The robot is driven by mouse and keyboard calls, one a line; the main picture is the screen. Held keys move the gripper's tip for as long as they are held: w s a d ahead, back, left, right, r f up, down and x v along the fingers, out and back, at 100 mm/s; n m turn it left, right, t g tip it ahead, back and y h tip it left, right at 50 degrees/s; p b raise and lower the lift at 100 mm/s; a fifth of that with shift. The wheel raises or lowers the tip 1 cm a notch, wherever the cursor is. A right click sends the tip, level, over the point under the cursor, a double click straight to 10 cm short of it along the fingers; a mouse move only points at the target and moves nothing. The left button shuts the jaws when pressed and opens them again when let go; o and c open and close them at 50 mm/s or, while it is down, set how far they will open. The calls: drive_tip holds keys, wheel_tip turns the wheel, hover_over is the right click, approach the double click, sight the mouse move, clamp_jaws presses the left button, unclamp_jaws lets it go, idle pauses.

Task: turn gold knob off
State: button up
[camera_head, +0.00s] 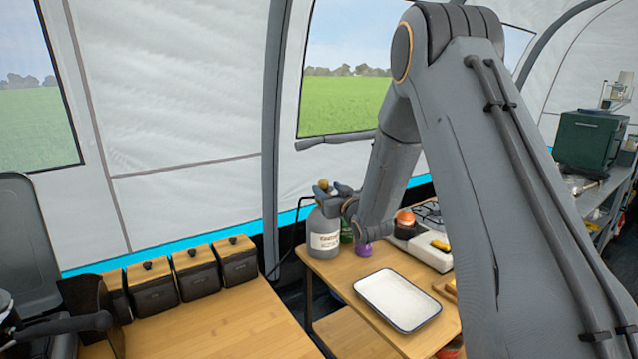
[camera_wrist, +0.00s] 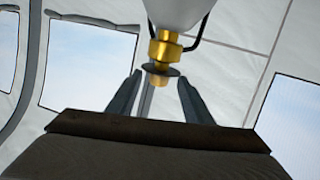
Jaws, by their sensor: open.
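A gold knob or fitting (camera_wrist: 165,48) shows at the top centre of the wrist view, joined to a pale grey body (camera_wrist: 180,12) with a black wire. A dark disc (camera_wrist: 160,70) sits at its end. My gripper (camera_wrist: 158,77) is open, with one finger on either side of the disc and visible gaps between. In the head view my gripper (camera_head: 332,194) is above a grey labelled bottle (camera_head: 322,240) at the table's back left corner. A small gold-coloured piece (camera_head: 322,184) shows beside the fingers; my arm hides part of this area.
A white tray (camera_head: 430,312) lies on the wooden table (camera_head: 350,268). A green item (camera_head: 346,232), a purple item (camera_head: 363,249) and a white stove (camera_head: 429,256) stand nearby. Several dark canisters (camera_head: 196,273) line the left counter (camera_head: 225,318). The tent wall (camera_head: 175,200) is close behind.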

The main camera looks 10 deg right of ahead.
drive_tip(key=shift+w+a+r, duration=0.1)
drive_tip(key=shift+w+r, duration=0.15)
drive_tip(key=shift+w, duration=0.35)
drive_tip(key=shift+w+a+p, duration=0.25)
drive_tip(key=shift+w+p, duration=0.05)
drive_tip(key=shift+w, duration=0.85)
drive_tip(key=shift+w+a+p, duration=0.2)
drive_tip(key=shift+w+p, duration=0.15)
drive_tip(key=shift+w, duration=0.8)
drive_tip(key=shift+w+a+p, duration=0.25)
drive_tip(key=shift+w+p, duration=0.05)
drive_tip(key=shift+w, duration=0.85)
drive_tip(key=c, duration=1.1)
